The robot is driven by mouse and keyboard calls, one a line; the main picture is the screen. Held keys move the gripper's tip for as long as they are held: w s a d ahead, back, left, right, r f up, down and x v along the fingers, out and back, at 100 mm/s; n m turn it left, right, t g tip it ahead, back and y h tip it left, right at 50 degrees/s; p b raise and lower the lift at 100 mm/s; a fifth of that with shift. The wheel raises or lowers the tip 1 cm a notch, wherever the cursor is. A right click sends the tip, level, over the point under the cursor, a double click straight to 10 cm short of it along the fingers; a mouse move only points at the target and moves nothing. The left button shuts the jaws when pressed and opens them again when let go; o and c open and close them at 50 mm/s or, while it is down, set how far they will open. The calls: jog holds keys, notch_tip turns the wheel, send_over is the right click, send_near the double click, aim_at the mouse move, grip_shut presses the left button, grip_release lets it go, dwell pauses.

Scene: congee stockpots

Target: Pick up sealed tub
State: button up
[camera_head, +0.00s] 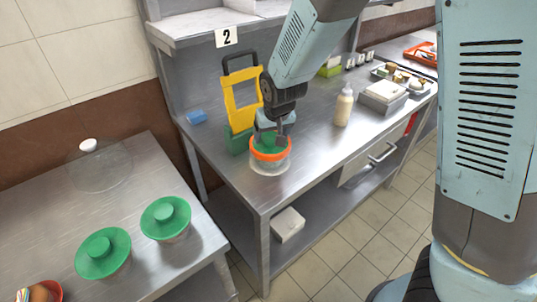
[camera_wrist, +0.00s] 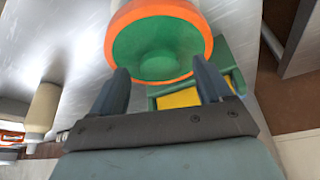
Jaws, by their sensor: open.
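The sealed tub (camera_head: 270,158) is a clear tub with an orange rim and a green lid. It stands near the front left corner of the steel counter marked 2. In the wrist view the tub's green lid (camera_wrist: 158,50) with its round knob and orange rim fills the top middle. My gripper (camera_head: 283,135) is just above the tub, pointing down. In the wrist view my gripper (camera_wrist: 163,80) is open, with its two dark fingers apart, one at each side of the lid's near edge. I cannot tell whether the fingers touch the rim.
A yellow and green stand (camera_head: 241,97) is close behind the tub. A blue block (camera_head: 196,117) lies to its left, and a cream bottle (camera_head: 343,106) stands to the right. Two green-lidded tubs (camera_head: 103,252) are on the left table (camera_head: 60,205). A white box (camera_head: 288,224) sits on the lower shelf.

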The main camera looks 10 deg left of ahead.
jog(key=shift+f, duration=0.15)
jog(key=shift+c, duration=0.2)
grip_shut()
dwell(0.5)
